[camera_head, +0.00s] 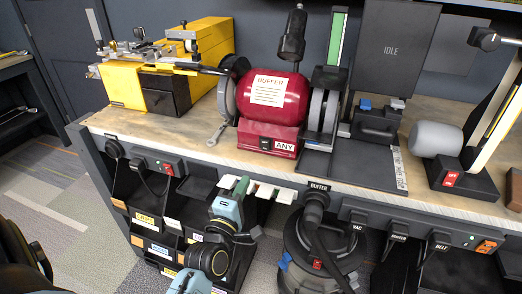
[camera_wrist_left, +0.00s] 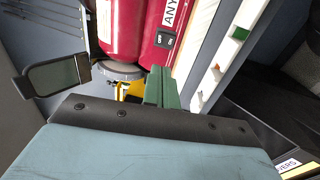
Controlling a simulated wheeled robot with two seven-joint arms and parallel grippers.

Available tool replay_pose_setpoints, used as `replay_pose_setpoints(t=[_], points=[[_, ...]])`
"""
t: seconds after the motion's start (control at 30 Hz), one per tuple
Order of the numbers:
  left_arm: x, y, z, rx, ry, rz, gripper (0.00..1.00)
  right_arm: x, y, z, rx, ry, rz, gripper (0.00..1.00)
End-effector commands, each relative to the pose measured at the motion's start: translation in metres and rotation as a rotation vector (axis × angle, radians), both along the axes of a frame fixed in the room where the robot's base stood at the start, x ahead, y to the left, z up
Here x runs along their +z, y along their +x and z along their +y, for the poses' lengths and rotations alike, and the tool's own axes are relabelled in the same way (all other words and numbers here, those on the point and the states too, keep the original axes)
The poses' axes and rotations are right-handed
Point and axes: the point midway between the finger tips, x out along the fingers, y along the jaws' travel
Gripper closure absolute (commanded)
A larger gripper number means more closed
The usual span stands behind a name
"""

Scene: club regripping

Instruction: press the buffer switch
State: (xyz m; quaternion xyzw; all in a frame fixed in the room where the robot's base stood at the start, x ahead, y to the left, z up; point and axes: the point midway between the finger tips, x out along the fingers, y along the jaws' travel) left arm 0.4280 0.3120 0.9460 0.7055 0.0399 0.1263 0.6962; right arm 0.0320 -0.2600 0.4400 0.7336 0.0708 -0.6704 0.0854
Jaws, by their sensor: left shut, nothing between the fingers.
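The red buffer (camera_head: 272,98) stands on the bench, with a paper label on its body. Its small dark switch (camera_head: 265,144) is on the front of the base, left of a white "ANY" label. The switch also shows in the left wrist view (camera_wrist_left: 165,40), above the fingertips. My left gripper (camera_head: 241,185) is in front of the bench edge, below and a little left of the switch, apart from it. Its green fingers are shut and empty, and they show in the left wrist view (camera_wrist_left: 160,88). My right gripper is not in view.
The wooden bench (camera_head: 205,154) has a dark front rail with sockets and labels. A yellow machine (camera_head: 135,80) stands left of the buffer, and a dark "IDLE" panel (camera_head: 392,50) stands right. Below are labelled bins (camera_head: 145,218) and a shop vacuum (camera_head: 318,255).

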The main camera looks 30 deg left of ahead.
Motion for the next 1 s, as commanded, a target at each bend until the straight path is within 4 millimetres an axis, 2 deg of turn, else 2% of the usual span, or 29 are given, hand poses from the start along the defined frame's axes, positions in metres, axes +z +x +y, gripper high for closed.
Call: replay_pose_setpoints(t=[0.17, 0.6, 0.8, 1.0], points=[[0.004, 0.025, 0.006, 0.000, 0.000, -0.003, 1.00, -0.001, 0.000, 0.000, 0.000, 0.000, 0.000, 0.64], [0.014, 0.106, 0.026, 0.000, 0.002, -0.001, 1.00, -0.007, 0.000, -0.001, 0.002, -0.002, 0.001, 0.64], [0.016, 0.125, 0.030, 0.000, 0.001, 0.000, 1.00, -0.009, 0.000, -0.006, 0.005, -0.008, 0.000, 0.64], [0.016, 0.130, 0.032, 0.000, 0.002, 0.001, 1.00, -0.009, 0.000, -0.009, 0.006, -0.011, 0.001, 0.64]])
